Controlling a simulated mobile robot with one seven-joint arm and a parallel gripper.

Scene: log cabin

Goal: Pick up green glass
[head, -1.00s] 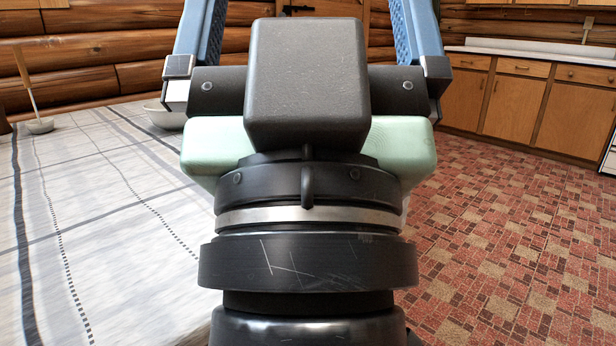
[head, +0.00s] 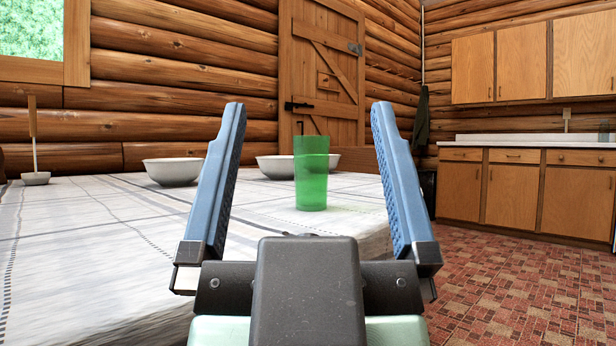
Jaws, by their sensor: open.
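The green glass (head: 311,180) stands upright on the table near its right end, in the middle of the head view. It is see-through and looks empty. My gripper (head: 305,112) is open, with its two blue fingers spread wide to the left and right of the glass in the picture. The glass appears beyond the fingers, in line with the gap between them. Nothing is held, and no contact shows. The whole glass is visible.
The table (head: 110,235) has a pale striped cloth. A white bowl (head: 174,171) stands left of the glass, and another bowl (head: 274,167) is close behind it. A ladle (head: 35,160) is at far left. Cabinets (head: 515,190) line the right wall; floor is open at right.

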